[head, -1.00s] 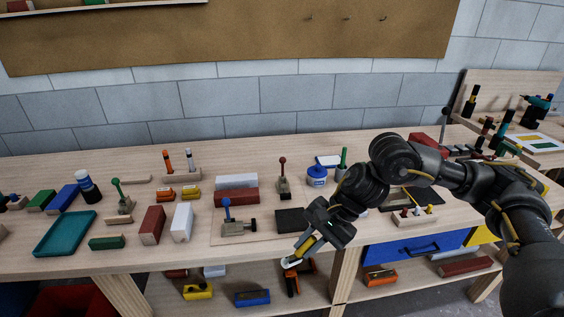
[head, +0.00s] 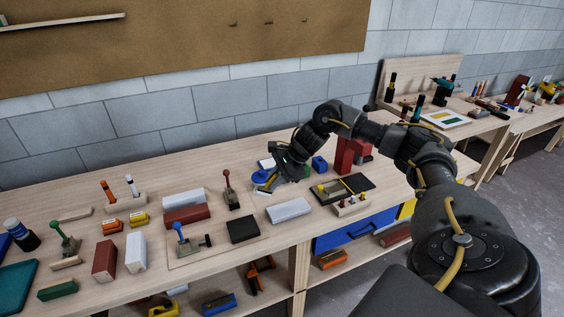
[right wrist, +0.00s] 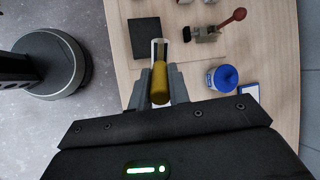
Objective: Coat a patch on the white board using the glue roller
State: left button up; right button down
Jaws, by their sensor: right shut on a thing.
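My right gripper (head: 279,172) is shut on the yellow handle of the glue roller (right wrist: 159,82). In the right wrist view the handle sits between the two fingers, with the roller's pale frame pointing away from them. In the head view the roller (head: 268,184) is small and partly covered by the gripper, above the bench near the blue and white glue pot. The pot shows clearly in the right wrist view (right wrist: 222,77). A white board (head: 288,210) lies flat on the bench, in front of the gripper and apart from it. My left gripper is out of view.
A dark mat (head: 242,230) lies left of the white board, and a red-handled clamp (head: 230,190) stands behind the mat. A dark tray (head: 343,188) and a red block (head: 344,155) stand to the right. Several blocks crowd the left.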

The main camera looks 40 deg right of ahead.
jog(key=shift+m+h, duration=0.3)
jog(key=shift+m, duration=0.3)
jog(key=d+f, duration=0.1)
jog(key=d+f+b, duration=0.1)
jog(key=f, duration=0.1)
jog(key=d+f+b, duration=0.1)
jog(key=d, duration=0.1)
jog(key=shift+w+f, duration=0.15)
jog(key=shift+w, duration=0.1)
